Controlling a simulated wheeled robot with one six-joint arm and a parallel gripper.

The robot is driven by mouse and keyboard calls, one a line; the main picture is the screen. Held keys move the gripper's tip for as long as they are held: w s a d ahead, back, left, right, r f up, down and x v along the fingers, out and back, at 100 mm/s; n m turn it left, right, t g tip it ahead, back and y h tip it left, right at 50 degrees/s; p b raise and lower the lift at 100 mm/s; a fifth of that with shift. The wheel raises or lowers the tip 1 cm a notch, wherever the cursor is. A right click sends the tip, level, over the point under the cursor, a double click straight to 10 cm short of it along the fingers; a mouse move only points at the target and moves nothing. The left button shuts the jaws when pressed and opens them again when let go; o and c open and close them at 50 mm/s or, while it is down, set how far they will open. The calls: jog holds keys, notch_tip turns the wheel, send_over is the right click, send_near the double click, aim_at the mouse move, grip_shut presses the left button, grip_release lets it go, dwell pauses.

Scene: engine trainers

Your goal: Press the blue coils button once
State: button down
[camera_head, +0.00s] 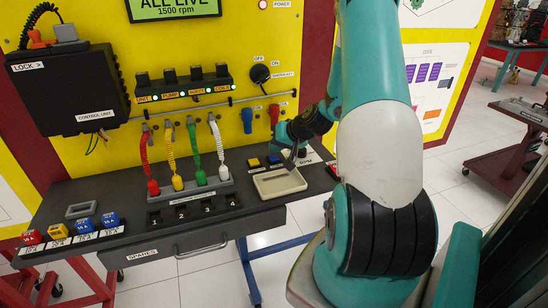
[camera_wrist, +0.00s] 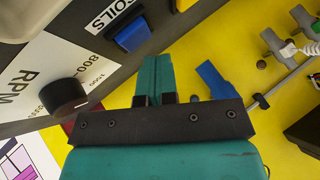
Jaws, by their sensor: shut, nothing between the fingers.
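The blue button (camera_wrist: 132,34) is set in the dark console in the wrist view, beside a white label reading COILS (camera_wrist: 110,14). My gripper (camera_wrist: 157,62) is shut and empty, its teal fingers pressed together. Its tips show just below and right of the blue button in that picture, apart from it. I cannot tell the depth between them. In the head view my gripper (camera_head: 291,160) is low over the right end of the bench, and the blue button (camera_head: 274,159) shows just left of it.
A black RPM knob (camera_wrist: 63,95) stands left of my gripper. A yellow button (camera_head: 254,162) sits left of the blue one. A beige tray (camera_head: 279,183) lies in front. A blue clip (camera_head: 247,120) hangs on the yellow panel behind. Coloured cables (camera_head: 191,150) stand further left.

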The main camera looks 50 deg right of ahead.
aim_at(275, 156)
jog(key=shift+f, duration=0.1)
dwell(0.7)
jog(key=shift+f+b, duration=0.3)
jog(key=shift+b, duration=0.15)
jog(key=shift+f+b, duration=0.4)
jog(key=shift+f, duration=0.1)
dwell(0.4)
jog(key=shift+r, duration=0.15)
jog(key=shift+r+p, duration=0.6)
jog(key=shift+r, duration=0.15)
jog(key=shift+r+p, duration=1.8)
jog(key=shift+r, duration=0.8)
jog(key=shift+f, duration=0.1)
